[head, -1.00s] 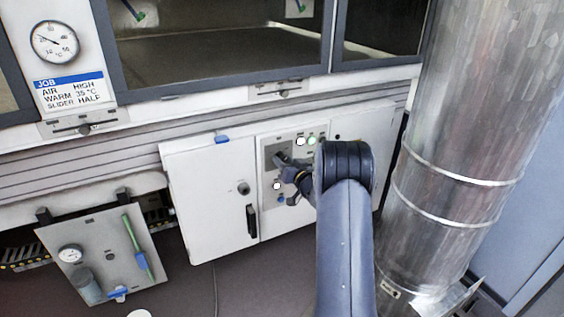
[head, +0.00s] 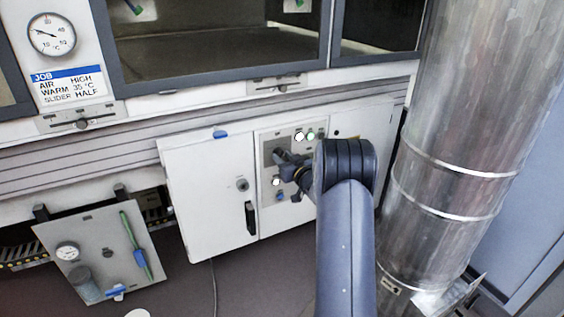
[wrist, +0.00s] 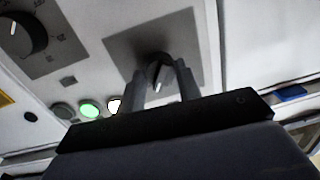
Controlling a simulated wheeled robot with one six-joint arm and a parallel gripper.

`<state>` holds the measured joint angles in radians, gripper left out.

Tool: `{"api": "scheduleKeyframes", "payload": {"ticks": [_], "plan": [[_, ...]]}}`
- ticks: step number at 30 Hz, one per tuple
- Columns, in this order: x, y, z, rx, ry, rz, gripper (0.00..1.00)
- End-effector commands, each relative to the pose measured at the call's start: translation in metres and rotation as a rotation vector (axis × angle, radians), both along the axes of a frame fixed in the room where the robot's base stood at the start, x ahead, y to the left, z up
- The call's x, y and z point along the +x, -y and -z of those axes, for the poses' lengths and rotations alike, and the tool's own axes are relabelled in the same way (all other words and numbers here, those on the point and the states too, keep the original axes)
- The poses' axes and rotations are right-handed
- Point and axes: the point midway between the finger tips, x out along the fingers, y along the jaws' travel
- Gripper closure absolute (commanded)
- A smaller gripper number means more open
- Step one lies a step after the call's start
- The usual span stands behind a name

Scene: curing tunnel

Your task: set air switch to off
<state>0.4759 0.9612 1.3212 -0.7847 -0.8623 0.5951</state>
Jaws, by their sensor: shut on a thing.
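In the wrist view a black rotary switch (wrist: 155,68) with a white pointer line sits on a grey square plate (wrist: 125,45). My gripper (wrist: 160,82) has one finger on each side of the knob and is shut on it. The pointer line leans slightly off the fingers' direction; no position label is readable. In the head view my gripper (head: 285,163) is at the control panel (head: 266,198), and it hides the knob. I cannot read the label that would name this as the air switch.
A second black knob (wrist: 22,35) with a numbered scale sits on the panel's left in the wrist view. A green lamp (wrist: 90,108) is lit near the gripper. A white cabinet door (head: 205,195) is left of the panel, and a large metal duct (head: 465,150) stands close at right.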

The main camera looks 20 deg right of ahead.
Motion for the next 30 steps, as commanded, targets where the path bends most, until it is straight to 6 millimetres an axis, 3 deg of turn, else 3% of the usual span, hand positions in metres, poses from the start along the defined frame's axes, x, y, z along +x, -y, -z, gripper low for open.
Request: {"api": "scheduleKeyframes", "payload": {"ticks": [30], "plan": [[0.007, -0.0081, 0.0011, -0.975, 0.039, -0.006, 0.9]]}}
